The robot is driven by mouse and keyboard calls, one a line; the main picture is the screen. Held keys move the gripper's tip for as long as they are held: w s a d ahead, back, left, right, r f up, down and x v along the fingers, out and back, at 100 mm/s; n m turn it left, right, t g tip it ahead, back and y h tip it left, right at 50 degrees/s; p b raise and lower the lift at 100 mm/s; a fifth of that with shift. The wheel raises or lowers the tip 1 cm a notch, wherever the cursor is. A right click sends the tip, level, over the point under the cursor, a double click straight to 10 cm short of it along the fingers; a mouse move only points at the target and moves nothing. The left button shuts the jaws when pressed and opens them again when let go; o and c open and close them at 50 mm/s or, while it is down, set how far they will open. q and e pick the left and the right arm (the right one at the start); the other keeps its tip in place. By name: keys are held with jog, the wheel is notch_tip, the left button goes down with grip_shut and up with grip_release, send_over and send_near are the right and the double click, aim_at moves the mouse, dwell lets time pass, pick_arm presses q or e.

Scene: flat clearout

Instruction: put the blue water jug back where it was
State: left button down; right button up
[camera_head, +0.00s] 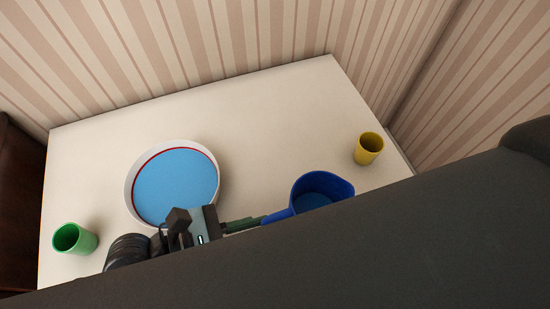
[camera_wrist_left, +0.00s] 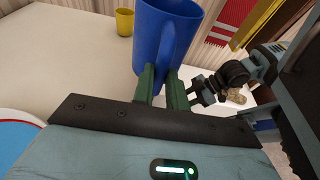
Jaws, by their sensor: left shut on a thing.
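The blue water jug (camera_head: 325,184) is at the right front of the white table in the head view, its lower part hidden by a dark shape in front. It is close up in the left wrist view (camera_wrist_left: 160,32), seen from its handle side. My left gripper (camera_head: 262,219) reaches in from the left, and its green fingers (camera_wrist_left: 161,86) are shut on the jug's handle. The jug looks about upright; I cannot tell whether its base touches the table. What looks like part of my right arm (camera_wrist_left: 236,73) shows at the right of the left wrist view; its jaws are unclear.
A white round basin (camera_head: 129,192) with a red line and blue inside stands on the table (camera_head: 270,110) left of the jug. A green cup (camera_head: 84,240) is at the left front, a yellow cup (camera_head: 369,149) at the right. The table's back middle is clear; striped walls stand behind.

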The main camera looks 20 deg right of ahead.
pick_arm(q)
jog(key=shift+w+a+f, duration=0.25)
jog(key=shift+w+f, duration=0.55)
jog(key=shift+w, duration=1.8)
jog(key=shift+w+a+f, duration=0.25)
jog(key=shift+w+f, duration=0.55)
jog(key=shift+w, duration=1.8)
jog(key=shift+w+a+f, duration=0.25)
jog(key=shift+w+f, duration=0.55)
jog(key=shift+w, duration=1.8)
jog(key=shift+b, duration=0.3)
jog(key=c, duration=1.8)
grip_release()
jog(key=shift+f, duration=0.25)
jog(key=shift+c, duration=0.2)
jog(key=o, duration=0.4)
jog(key=shift+o, duration=0.2)
jog(key=shift+r, duration=0.1)
